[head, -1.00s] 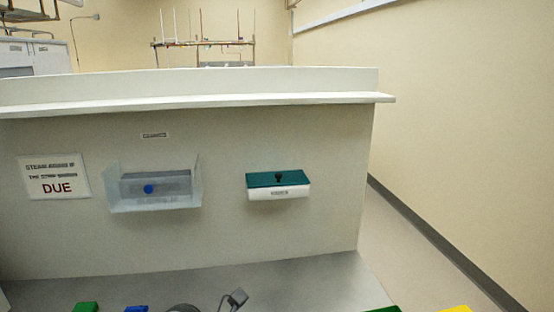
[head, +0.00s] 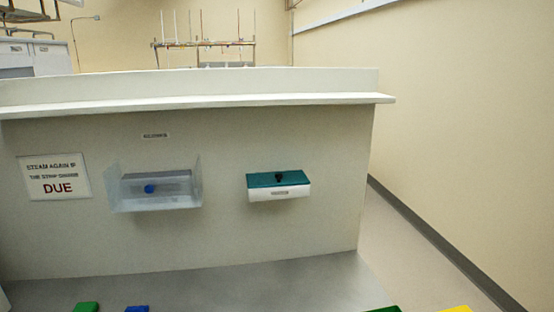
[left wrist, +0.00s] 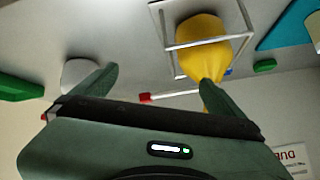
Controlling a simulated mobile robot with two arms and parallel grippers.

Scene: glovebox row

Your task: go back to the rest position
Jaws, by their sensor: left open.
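My left gripper (left wrist: 160,90) shows in the left wrist view with its two dark green fingers spread wide apart. It is open, with nothing held between the fingers. A yellow object (left wrist: 203,45) sits in a white wire frame (left wrist: 160,22) beyond the right finger, which overlaps it in the picture. A thin red-and-white stick (left wrist: 165,97) lies beyond the gap between the fingers. A white rounded thing (left wrist: 78,72) is partly behind the left finger. Neither gripper shows in the head view.
The head view shows a clear tray (head: 155,192) with a blue knob and a teal-lidded white box (head: 278,187) on the upright panel, beside a DUE sign (head: 54,177). Green (head: 86,307), blue (head: 136,308) and yellow (head: 457,309) things edge in at the bottom. The grey surface (head: 230,285) between looks clear.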

